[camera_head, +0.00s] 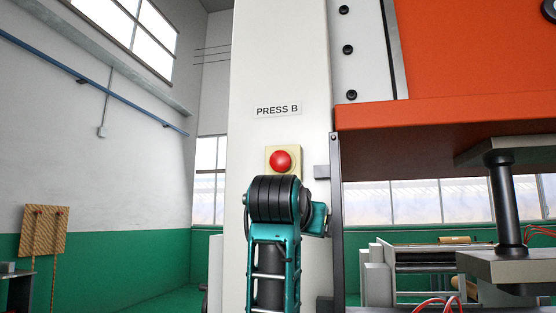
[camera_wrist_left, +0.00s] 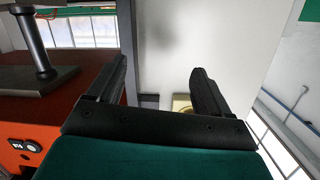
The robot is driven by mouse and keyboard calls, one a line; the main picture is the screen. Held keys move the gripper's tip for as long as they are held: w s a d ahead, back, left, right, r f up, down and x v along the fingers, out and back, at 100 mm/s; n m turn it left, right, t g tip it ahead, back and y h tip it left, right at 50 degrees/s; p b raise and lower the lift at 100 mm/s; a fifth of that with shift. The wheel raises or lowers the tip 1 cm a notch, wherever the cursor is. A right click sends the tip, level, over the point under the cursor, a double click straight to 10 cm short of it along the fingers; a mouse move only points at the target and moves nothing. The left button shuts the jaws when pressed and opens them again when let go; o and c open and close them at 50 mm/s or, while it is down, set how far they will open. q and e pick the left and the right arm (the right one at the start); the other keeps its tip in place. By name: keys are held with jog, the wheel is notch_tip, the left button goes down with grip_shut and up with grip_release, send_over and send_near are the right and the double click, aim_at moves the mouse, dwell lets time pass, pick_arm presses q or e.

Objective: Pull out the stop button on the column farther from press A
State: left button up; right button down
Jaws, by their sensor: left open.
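The red stop button (camera_head: 280,160) sits on a pale yellow plate (camera_head: 270,151) on the white column (camera_head: 280,60) labelled PRESS B. My left arm rises in front of the column, its black and teal wrist just below the button and overlapping the plate's lower edge. The fingers are hidden in the head view. In the left wrist view my left gripper (camera_wrist_left: 160,65) is open and empty, facing the white column (camera_wrist_left: 185,40). A bit of the yellow plate (camera_wrist_left: 181,103) shows beside the right-hand finger; the red button is hidden there. My right gripper is not in view.
The orange press body (camera_head: 470,60) overhangs on the right, with a dark post (camera_head: 505,200) below it. A dark vertical bar (camera_head: 337,220) runs along the column's right edge. Left of the column is open floor, with a wooden board (camera_head: 44,230) on the far wall.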

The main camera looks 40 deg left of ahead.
aim_at(279, 160)
pick_arm(q)
jog(key=s+a+r+n+t+y, duration=0.1)
jog(key=s+a+r, duration=0.1)
jog(key=s+r, duration=0.35)
jog(key=s+a+r+n+y, duration=0.1)
jog(key=s+r, duration=0.2)
jog(key=r, duration=0.6)
jog(key=p+x, duration=0.3)
jog(key=x, duration=1)
jog(key=shift+w, duration=0.2)
jog(key=shift+c, duration=0.5)
